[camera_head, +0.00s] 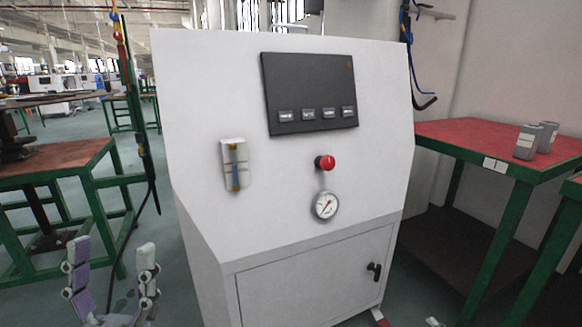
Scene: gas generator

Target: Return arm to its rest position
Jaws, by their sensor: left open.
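My left gripper (112,270) is at the bottom left of the head view, with its two fingers pointing up and spread apart. It is open and nothing shows between the fingers. It is in front of and to the left of the white generator cabinet (200,90), apart from its face. My right gripper is not in view.
A green-framed table (60,160) stands at the left behind the gripper. A red-topped green table (470,140) with two grey boxes (530,142) is at the right. A cabinet door with a black handle (374,271) is low on the front. Dark cables hang left of the cabinet.

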